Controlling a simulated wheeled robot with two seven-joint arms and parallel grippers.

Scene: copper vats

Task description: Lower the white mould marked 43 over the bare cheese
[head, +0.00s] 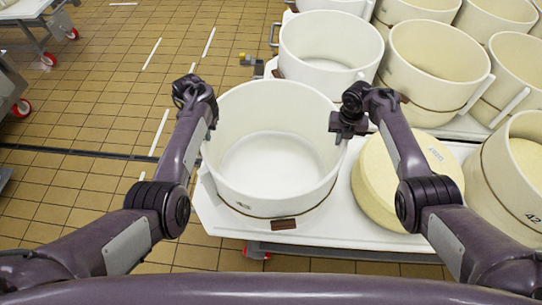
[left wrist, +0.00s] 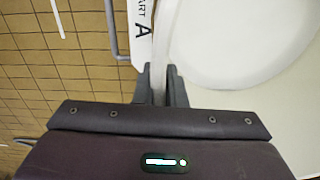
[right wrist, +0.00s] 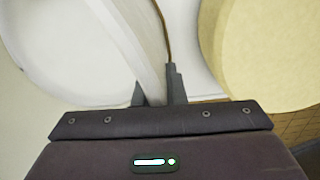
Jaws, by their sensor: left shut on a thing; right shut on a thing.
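The white mould (head: 262,190) is a round, open tub at the left end of the white cart top (head: 320,228). A small mark on its lower front is too faint to read surely. My left gripper (head: 203,112) is shut on its left rim; the left wrist view shows the wall (left wrist: 158,85) between the fingers. My right gripper (head: 346,128) is shut on its right rim, seen also in the right wrist view (right wrist: 155,90). I cannot tell whether the mould rests on the cart or hangs just above. The bare cheese (head: 374,188), pale yellow, lies right of the mould, partly behind my right arm.
A mould marked 42 (head: 505,195) with cheese inside stands right of the bare cheese. Another white mould (head: 325,62) and several cream moulds (head: 430,65) crowd the back. The tiled floor (head: 110,100) at left is open; another cart (head: 30,12) stands far left.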

